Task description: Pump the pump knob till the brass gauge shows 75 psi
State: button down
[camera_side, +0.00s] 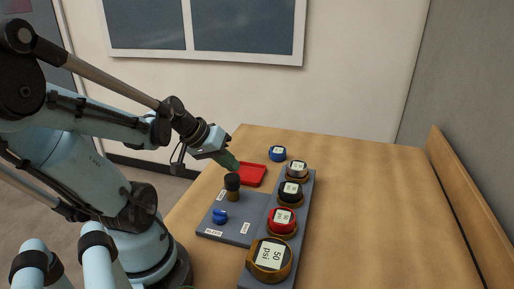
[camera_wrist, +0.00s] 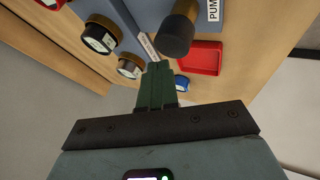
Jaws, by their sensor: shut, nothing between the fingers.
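The pump knob (camera_side: 232,182) is a black cap on a brass-coloured stem, standing upright on a grey panel (camera_side: 238,228). It also shows in the wrist view (camera_wrist: 175,38), beside a label reading PUMP. The large brass gauge (camera_side: 269,259) sits at the near end of a grey strip, and its face reads 50 psi. My gripper (camera_side: 236,167) has green fingers, shut and empty, close to the knob and slightly above it in the side view. In the wrist view the shut fingers (camera_wrist: 158,72) point just below the knob; I cannot tell whether they touch it.
A blue knob (camera_side: 220,216) stands on the panel's near part. A red gauge (camera_side: 282,221), a black gauge (camera_side: 290,194) and a brass-rimmed dark gauge (camera_side: 297,170) share the strip. A red tray (camera_side: 251,180) and a blue gauge (camera_side: 277,153) lie beyond. The table's right side is clear.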

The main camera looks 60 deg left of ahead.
aim_at(230, 177)
jog(key=shift+f, duration=0.15)
jog(key=shift+f, duration=0.25)
jog(key=shift+f, duration=1)
dwell(1.2)
jog(key=shift+r, duration=1.45)
jog(key=shift+r, duration=2.5)
